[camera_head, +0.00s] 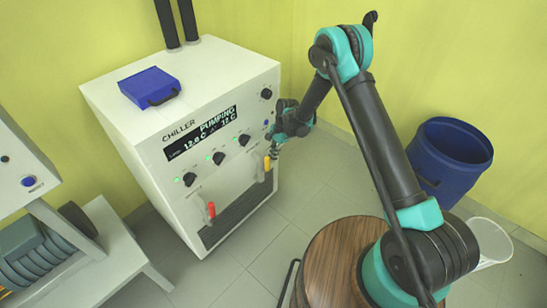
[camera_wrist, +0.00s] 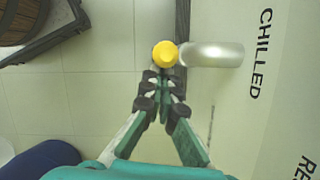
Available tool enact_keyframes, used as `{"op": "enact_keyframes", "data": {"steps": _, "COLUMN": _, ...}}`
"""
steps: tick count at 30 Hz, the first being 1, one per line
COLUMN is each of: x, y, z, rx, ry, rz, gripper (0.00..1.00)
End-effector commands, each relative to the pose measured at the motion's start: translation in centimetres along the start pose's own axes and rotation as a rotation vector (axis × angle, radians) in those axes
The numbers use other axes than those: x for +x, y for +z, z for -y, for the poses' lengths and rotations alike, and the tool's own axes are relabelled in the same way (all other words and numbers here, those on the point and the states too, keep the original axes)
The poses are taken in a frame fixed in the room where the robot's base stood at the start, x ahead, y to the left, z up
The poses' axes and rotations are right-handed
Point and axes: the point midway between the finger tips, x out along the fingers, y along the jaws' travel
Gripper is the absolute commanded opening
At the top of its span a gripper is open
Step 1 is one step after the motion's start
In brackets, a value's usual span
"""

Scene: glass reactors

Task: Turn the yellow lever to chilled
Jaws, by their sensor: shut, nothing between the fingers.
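My gripper (camera_head: 274,152) is close by the yellow lever in the head view. In the wrist view my gripper (camera_wrist: 165,76) is shut and empty, its fingertips just below the yellow end. I cannot tell whether they touch it. The word CHILLED (camera_wrist: 260,54) is printed on the panel.
A blue case (camera_head: 149,86) lies on the chiller, whose front has several black knobs and a display (camera_head: 201,133). A blue barrel (camera_head: 450,160) stands at the right. A bench (camera_head: 95,255) is at the lower left.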

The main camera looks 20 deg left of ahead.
Motion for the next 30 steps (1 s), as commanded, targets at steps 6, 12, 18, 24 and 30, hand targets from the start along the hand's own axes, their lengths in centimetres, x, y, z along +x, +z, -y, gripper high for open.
{"op": "enact_keyframes", "data": {"steps": 6, "x": -0.2, "y": -0.6, "z": 0.0, "rx": 0.002, "ry": 0.0, "rz": 0.0, "gripper": 0.0}}
{"op": "enact_keyframes", "data": {"steps": 12, "x": -1.2, "y": -3.9, "z": -0.1, "rx": 0.004, "ry": -0.001, "rz": 0.0, "gripper": 0.0}}
{"op": "enact_keyframes", "data": {"steps": 18, "x": -5.5, "y": -3.8, "z": -0.2, "rx": 0.001, "ry": 0.0, "rz": 0.0, "gripper": 0.0}}
{"op": "enact_keyframes", "data": {"steps": 24, "x": -9.1, "y": -3.6, "z": -0.2, "rx": 0.0, "ry": 0.0, "rz": 0.0, "gripper": 0.0}}
{"op": "enact_keyframes", "data": {"steps": 30, "x": -10.9, "y": -3.5, "z": -0.2, "rx": 0.0, "ry": 0.0, "rz": 0.0, "gripper": 0.0}}
